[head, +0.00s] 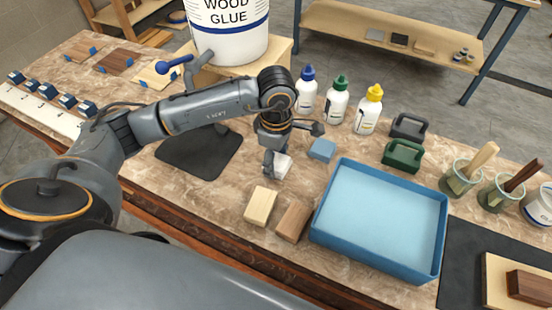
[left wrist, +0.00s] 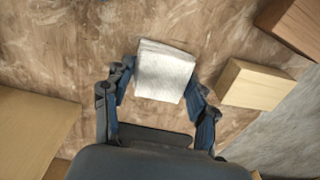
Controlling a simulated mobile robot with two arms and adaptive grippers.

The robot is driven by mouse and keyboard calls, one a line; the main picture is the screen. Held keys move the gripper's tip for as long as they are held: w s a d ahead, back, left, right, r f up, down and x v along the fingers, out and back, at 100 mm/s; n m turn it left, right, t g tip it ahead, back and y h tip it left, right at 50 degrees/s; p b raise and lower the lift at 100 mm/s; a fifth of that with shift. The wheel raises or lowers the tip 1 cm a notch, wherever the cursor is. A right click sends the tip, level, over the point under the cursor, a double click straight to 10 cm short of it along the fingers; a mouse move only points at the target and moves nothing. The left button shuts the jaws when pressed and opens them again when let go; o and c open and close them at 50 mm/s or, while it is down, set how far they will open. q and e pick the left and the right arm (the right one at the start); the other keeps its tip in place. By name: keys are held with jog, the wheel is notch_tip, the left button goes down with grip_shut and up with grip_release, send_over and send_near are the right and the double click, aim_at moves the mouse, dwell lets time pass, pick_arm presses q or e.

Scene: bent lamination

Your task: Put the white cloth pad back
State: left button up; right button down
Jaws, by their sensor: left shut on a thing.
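The white cloth pad (head: 282,166) is at my left gripper (head: 274,167) over the middle of the bench, and the gripper hides part of it. In the left wrist view the pad (left wrist: 164,70) sits between the two fingers of my left gripper (left wrist: 158,88), which are shut on it. I cannot tell whether the pad touches the bench top. My right gripper is not in view.
A pale wood block (head: 260,206) and a brown block (head: 293,221) lie just in front. A blue block (head: 322,149) lies to the right, near a large blue tray (head: 325,214). Several bottles, including a yellow-capped one (head: 367,111), stand behind. A dark mat (head: 199,152) lies left.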

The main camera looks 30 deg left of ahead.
aim_at(276, 161)
pick_arm(q)
jog(key=o, duration=1)
jog(key=shift+f, duration=0.15)
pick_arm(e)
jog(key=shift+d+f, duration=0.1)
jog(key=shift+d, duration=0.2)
pick_arm(q)
jog(key=shift+r+p, duration=0.3)
jog(key=shift+p, duration=0.05)
jog(key=shift+r, duration=0.4)
notch_tip(276, 161, up, 11)
jog(key=shift+b, duration=0.9)
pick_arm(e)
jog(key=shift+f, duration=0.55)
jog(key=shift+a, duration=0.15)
